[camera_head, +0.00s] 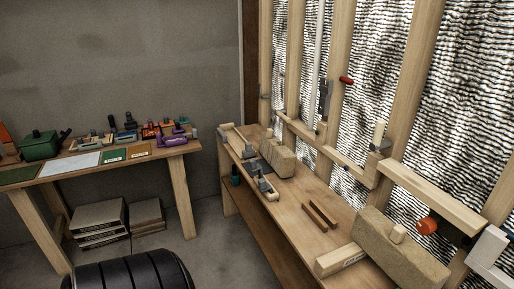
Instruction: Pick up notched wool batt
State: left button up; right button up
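Two tan, fibrous blocks that look like wool batts are on the long wooden bench at right. The smaller batt (278,159) stands toward the far end, and its top outline looks uneven. The larger batt (402,255) lies near the front right, with a pale wooden piece showing at its top. I cannot tell for sure which one is the notched batt.
The bench (292,215) also bears small tools and two brown strips (320,214). Wooden wall studs (336,60) with silvery sheeting rise behind it. An orange-ended object (427,226) is at right. A second table (110,163) with tools stands at left.

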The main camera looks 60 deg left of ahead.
aim_at(281, 158)
jog(key=u, duration=1.6)
jog(key=z, duration=0.4)
jog(key=i+j, duration=0.05)
